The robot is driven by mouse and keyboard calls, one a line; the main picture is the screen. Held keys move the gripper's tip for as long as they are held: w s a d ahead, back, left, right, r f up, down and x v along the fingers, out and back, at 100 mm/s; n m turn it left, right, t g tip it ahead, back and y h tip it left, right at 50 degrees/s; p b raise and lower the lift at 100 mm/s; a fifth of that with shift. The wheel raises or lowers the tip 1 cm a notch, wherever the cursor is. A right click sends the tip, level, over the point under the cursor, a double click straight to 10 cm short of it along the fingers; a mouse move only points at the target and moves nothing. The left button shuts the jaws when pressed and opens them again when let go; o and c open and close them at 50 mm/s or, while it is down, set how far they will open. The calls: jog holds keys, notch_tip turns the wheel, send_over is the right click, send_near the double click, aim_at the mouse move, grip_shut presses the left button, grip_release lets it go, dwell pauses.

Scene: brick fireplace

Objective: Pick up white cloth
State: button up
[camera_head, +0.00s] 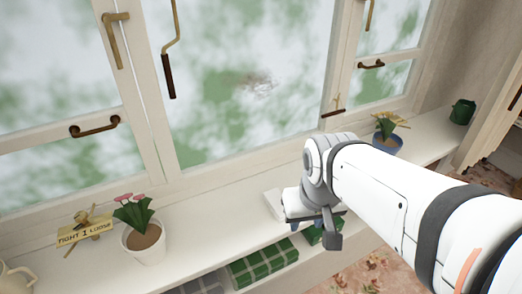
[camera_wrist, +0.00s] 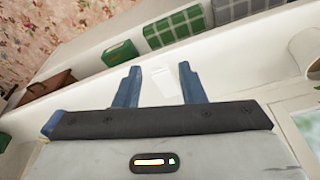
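A white folded piece, which looks like the white cloth (camera_head: 274,204), lies on the white windowsill (camera_head: 215,222) just left of my gripper (camera_head: 316,226) in the head view. My gripper is low over the sill, and its fingertips are hard to make out there. In the wrist view my gripper (camera_wrist: 158,70) has its two blue fingers spread apart. A pale patch, likely the cloth (camera_wrist: 160,88), shows between and below the fingers. It is white on white, so its edges are faint. I cannot tell whether the fingers touch it.
A potted pink flower (camera_head: 142,236) and a small sign (camera_head: 84,229) stand left on the sill. A blue pot with a plant (camera_head: 387,138) and a green can (camera_head: 462,111) stand right. The window (camera_head: 240,80) rises behind.

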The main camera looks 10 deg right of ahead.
aim_at(279, 202)
jog(key=shift+o, duration=0.8)
jog(key=shift+w+a+f, duration=0.1)
jog(key=shift+w, duration=0.05)
jog(key=o, duration=0.6)
jog(key=w+f+b, duration=0.1)
jog(key=w, duration=0.2)
jog(key=w+f+n, duration=0.1)
jog(key=w+f, duration=0.1)
jog(key=w, duration=0.1)
jog(key=w+f+n+b, duration=0.1)
jog(key=w, duration=0.2)
jog(key=shift+a+f+y+b, duration=0.2)
jog(key=shift+a+y+b, duration=0.05)
jog(key=shift+y+b, duration=0.05)
jog(key=shift+o, duration=0.4)
jog(key=shift+n, duration=0.9)
jog(key=w+f, duration=0.2)
jog(key=w, duration=0.1)
jog(key=w+f+b, duration=0.1)
jog(key=w+f, duration=0.1)
jog(key=w, duration=0.1)
jog(key=w+f+b, duration=0.1)
jog(key=w+f, duration=0.1)
jog(key=w, duration=0.1)
jog(key=shift+w+d+f, duration=0.15)
jog(key=shift+d+f, duration=0.2)
jog(key=shift+w+x, duration=0.15)
jog(key=shift+x, duration=1.75)
jog(key=shift+w+x, duration=0.2)
jog(key=shift+x, duration=1.75)
